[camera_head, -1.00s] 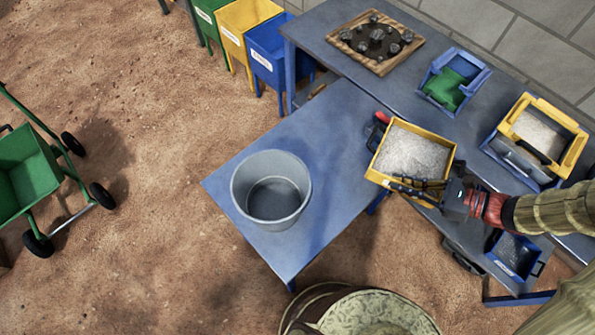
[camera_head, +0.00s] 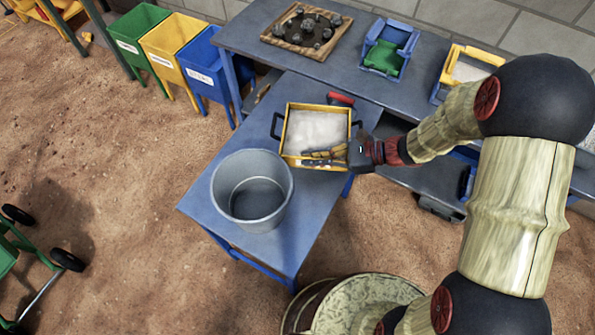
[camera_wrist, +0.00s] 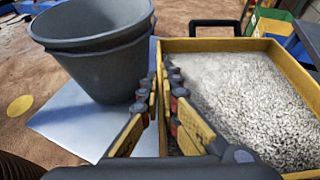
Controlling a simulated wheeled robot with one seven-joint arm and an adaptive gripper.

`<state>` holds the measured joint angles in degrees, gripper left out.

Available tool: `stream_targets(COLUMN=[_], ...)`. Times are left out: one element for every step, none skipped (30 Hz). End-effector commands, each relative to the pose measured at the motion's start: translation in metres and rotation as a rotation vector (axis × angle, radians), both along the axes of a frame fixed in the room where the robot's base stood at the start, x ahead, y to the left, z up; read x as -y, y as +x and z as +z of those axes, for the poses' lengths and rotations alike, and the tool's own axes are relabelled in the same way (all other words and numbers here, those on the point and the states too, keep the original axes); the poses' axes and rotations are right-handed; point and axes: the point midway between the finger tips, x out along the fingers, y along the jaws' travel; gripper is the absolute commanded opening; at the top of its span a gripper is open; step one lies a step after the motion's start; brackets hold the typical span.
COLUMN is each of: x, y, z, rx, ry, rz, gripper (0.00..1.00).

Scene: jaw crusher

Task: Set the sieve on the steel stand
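The sieve (camera_head: 289,133) is a square yellow-framed box with dark handles, filled with pale gravel. It also fills the right of the wrist view (camera_wrist: 285,62). My gripper (camera_head: 325,156) is shut on its near wall; in the wrist view the fingers (camera_wrist: 161,78) pinch a yellow wall. The sieve is over the back right part of a low grey-topped table (camera_head: 205,200); I cannot tell whether it touches the top. A round grey metal tub (camera_head: 252,212) stands on this table, left of the sieve. I cannot tell which of these is the steel stand.
A long blue bench (camera_head: 350,70) behind holds a wooden tray of stones (camera_head: 270,36), a blue and green box (camera_head: 388,48) and a yellow-rimmed box (camera_head: 460,62). A red object (camera_head: 341,100) is just behind the sieve. Bins (camera_head: 205,75) stand back left.

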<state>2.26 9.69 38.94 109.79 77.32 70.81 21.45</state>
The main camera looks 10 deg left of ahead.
Motion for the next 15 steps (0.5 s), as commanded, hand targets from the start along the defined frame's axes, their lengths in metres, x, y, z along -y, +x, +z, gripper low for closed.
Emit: stream_targets(x=[-0.007, -0.011, -0.015, -0.018, -0.021, -0.025, -0.027, -0.028, -0.03, -0.031, -0.032, -0.033, -0.034, -0.034, -0.036], y=[0.0, 0.0, 0.001, 0.002, 0.002, 0.003, 0.003, 0.004, 0.004, 0.004, 0.004, 0.005, 0.005, 0.005, 0.005], z=[-0.012, -0.016, -0.022, -0.025, -0.028, -0.032, -0.034, -0.036, -0.038, -0.039, -0.04, -0.041, -0.042, -0.042, -0.044], rx=[-0.001, -0.002, -0.002, -0.002, 0.0, 0.0, 0.0, 0.001, 0.001, 0.001, 0.001, 0.001, 0.001, 0.001, 0.001], ry=[0.001, 0.001, 0.0, 0.0, 0.001, 0.001, 0.001, 0.001, 0.001, 0.001, 0.001, 0.001, 0.001, 0.001, 0.001], rz=[0.003, 0.002, 0.002, 0.001, 0.001, 0.001, 0.001, 0.0, -0.001, -0.001, -0.001, -0.001, -0.001, -0.001, 0.0], gripper=[0.0, 0.0, 0.0, 0.0, 0.0, 0.0, 0.0, 0.0, 0.0, 0.0, 0.0, 0.0, 0.0, 0.0, 0.0])
